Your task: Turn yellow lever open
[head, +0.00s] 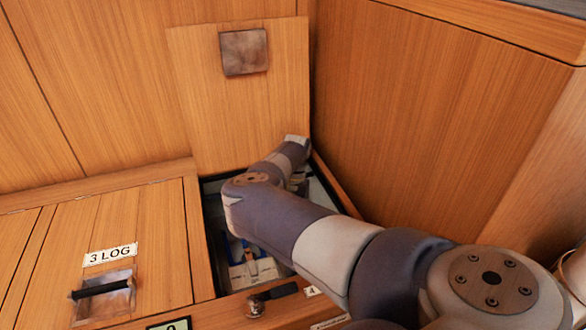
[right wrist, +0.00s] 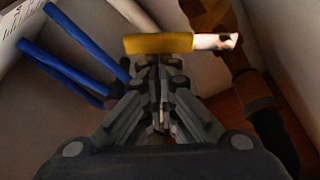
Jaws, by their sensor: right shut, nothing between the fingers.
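In the right wrist view the yellow lever (right wrist: 158,43) lies crosswise just beyond my fingertips. Its right end runs into a pale, metallic piece (right wrist: 215,41) with a dark spot. My right gripper (right wrist: 158,62) is shut and empty, with its tips right at the lever's lower edge; whether they touch it I cannot tell. In the head view my right arm reaches down into an open compartment, and its gripper and the lever are hidden there. My left gripper is not in view.
Blue handles (right wrist: 70,68) lie left of my gripper. A brown pipe-like fitting (right wrist: 255,90) stands at the right, near the wall. In the head view the raised wooden hatch (head: 240,110) leans behind the compartment. A closed lid labelled "3 LOG" (head: 110,254) is at left.

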